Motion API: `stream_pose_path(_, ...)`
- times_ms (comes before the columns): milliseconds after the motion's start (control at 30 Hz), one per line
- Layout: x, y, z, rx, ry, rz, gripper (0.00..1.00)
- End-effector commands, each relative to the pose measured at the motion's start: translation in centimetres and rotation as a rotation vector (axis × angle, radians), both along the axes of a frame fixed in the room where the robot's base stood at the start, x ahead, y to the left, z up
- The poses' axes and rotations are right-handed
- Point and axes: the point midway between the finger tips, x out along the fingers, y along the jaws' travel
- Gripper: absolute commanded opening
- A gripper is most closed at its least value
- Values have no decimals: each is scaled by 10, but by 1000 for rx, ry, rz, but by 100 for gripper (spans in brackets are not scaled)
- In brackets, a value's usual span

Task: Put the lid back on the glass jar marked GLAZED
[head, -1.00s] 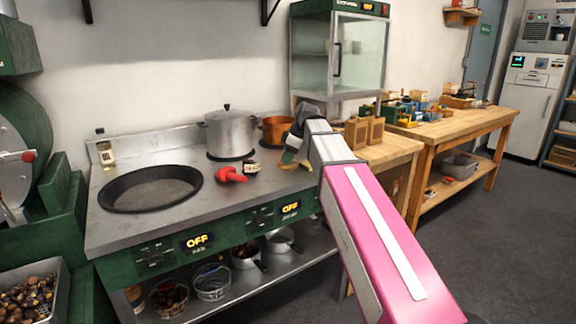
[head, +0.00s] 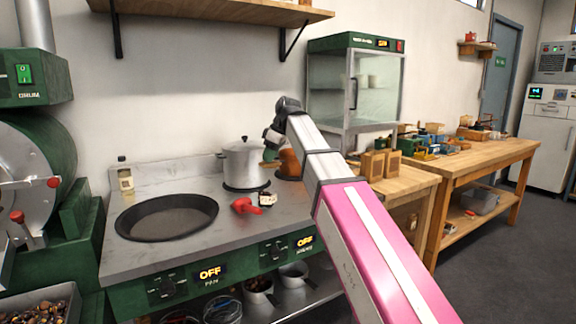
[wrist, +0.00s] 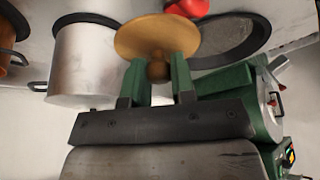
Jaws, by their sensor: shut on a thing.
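My gripper (wrist: 158,80) is shut on the knob of a round, tan wooden lid (wrist: 150,36), which shows beyond the green fingertips in the wrist view. A small glass jar (head: 125,180) with a pale label and a dark top stands at the back left of the stove. Its label is too small to read, and no jar is clearly marked GLAZED.
A steel pot (head: 243,163) and a copper pot (head: 289,163) stand behind. A red object (head: 246,206) and a small black-and-white item (head: 267,199) lie in front. A wall shelf (head: 220,12) hangs above.

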Motion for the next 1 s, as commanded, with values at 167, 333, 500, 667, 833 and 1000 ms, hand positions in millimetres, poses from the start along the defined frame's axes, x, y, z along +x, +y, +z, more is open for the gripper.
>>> stream_pose_path(167, -3, 15, 7, 0, 0, 0, 1)
stream_pose_path(333, -4, 15, 3, 0, 1, -1, 1)
stream_pose_path(500, -4, 15, -7, 0, 1, -1, 1)
stream_pose_path(667, -4, 15, -21, 0, 2, -1, 1)
stream_pose_path(833, -4, 14, -35, 0, 1, -1, 1)
stream_pose_path(1000, -4, 15, -49, 0, 1, -1, 1)
